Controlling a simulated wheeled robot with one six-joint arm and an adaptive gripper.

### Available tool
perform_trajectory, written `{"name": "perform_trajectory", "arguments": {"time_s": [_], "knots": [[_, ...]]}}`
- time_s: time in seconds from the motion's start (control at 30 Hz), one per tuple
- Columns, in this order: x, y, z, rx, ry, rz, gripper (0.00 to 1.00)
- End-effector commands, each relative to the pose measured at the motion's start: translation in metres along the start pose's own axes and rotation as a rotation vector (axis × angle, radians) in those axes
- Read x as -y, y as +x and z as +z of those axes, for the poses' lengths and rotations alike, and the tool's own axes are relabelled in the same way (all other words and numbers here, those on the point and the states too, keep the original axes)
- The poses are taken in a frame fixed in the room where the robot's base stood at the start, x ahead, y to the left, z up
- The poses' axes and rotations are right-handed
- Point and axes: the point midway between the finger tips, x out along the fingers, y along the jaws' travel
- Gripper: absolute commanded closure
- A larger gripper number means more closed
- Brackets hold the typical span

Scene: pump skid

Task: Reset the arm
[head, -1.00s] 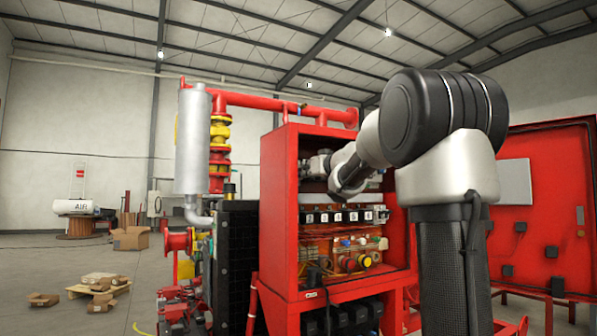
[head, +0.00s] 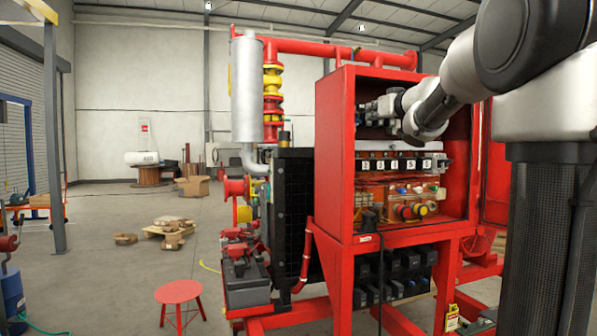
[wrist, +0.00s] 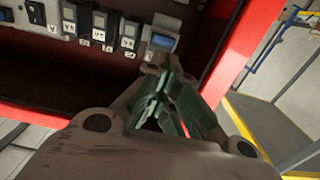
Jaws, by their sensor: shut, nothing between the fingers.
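My gripper (head: 370,113) is inside the upper part of the open red cabinet (head: 333,150), above the row of small labelled switch units (head: 390,165). In the wrist view my gripper (wrist: 160,70) has its green-padded fingers together with nothing between them. The fingers appear in front of the right end of the row of switch units (wrist: 97,27), close to a grey-blue unit (wrist: 163,43). I cannot tell whether they touch it. My arm reaches into the cabinet from the right of the head view.
Below the switch row are coloured knobs and buttons (head: 412,210). The cabinet's red side post (wrist: 245,50) is close right of my fingers. A red stool (head: 180,293) stands on the floor. Open floor lies at the left, with cartons (head: 170,228) farther back.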

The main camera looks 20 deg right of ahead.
Motion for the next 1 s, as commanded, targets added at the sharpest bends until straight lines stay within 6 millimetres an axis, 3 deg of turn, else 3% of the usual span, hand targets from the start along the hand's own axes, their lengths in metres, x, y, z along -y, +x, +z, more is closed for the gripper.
{"name": "perform_trajectory", "arguments": {"time_s": [0.13, 0.23, 0.37, 0.47, 0.57, 0.63, 0.8, 0.9, 1.0], "knots": [[-0.005, 0.000, 0.003, 0.014, -0.058, 0.022, 1.00], [-0.041, -0.006, 0.026, 0.092, -0.134, 0.153, 1.00], [-0.094, -0.041, 0.099, 0.310, -0.159, 0.357, 1.00], [-0.105, -0.096, 0.162, 0.530, -0.147, 0.461, 1.00], [-0.087, -0.155, 0.220, 0.749, -0.116, 0.483, 1.00], [-0.064, -0.196, 0.256, 0.888, -0.086, 0.458, 1.00], [0.014, -0.292, 0.329, 1.169, -0.006, 0.305, 1.00], [0.061, -0.339, 0.358, 1.266, 0.042, 0.189, 1.00], [0.097, -0.366, 0.372, 1.270, 0.075, 0.101, 1.00]]}}
